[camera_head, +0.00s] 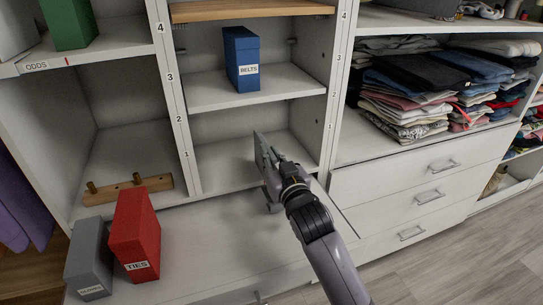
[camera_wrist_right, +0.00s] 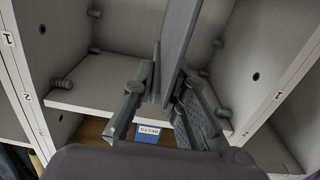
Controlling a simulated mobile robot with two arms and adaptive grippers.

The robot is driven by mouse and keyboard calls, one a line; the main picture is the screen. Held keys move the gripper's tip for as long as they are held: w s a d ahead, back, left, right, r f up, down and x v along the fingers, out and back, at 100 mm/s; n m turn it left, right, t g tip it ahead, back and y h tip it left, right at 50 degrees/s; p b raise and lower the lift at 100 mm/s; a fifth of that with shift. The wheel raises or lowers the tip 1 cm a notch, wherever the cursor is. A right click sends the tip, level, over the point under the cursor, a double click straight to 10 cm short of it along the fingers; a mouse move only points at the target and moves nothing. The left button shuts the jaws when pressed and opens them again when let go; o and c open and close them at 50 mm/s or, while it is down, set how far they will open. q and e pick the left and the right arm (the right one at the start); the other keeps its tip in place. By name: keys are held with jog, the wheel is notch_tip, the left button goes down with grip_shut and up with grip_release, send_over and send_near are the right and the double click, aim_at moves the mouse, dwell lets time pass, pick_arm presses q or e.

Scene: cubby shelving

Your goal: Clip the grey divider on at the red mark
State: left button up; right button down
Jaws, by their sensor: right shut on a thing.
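The grey divider (camera_head: 261,148) is a thin upright plate at the lowest compartment of the middle bay. My right gripper (camera_head: 268,163) is shut on it. In the right wrist view the divider (camera_wrist_right: 181,35) rises from between the fingers (camera_wrist_right: 165,85). A small red mark (camera_head: 67,61) is on the front edge of the upper left shelf (camera_head: 110,56), just right of the ODDS label (camera_head: 36,66). The divider is well right of the mark and lower, apart from that shelf. The left gripper is not in view.
A green box (camera_head: 69,24) stands on the marked shelf. A blue BELTS box (camera_head: 241,58) stands on the middle shelf. A red TIES box (camera_head: 136,232), a grey box (camera_head: 89,257) and a wooden peg rail (camera_head: 128,189) are lower left. A numbered upright (camera_head: 172,95) separates the bays.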

aim_at(258, 134)
jog(key=shift+r+p, duration=0.15)
jog(key=shift+p, duration=0.3)
jog(key=b+x, duration=0.1)
jog(key=x, duration=0.2)
jog(key=shift+w+a, duration=0.1)
jog(key=shift+w, duration=0.1)
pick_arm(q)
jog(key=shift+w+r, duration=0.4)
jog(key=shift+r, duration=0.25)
pick_arm(e)
jog(key=shift+x, duration=1.15)
pick_arm(q)
jog(key=shift+b, duration=0.3)
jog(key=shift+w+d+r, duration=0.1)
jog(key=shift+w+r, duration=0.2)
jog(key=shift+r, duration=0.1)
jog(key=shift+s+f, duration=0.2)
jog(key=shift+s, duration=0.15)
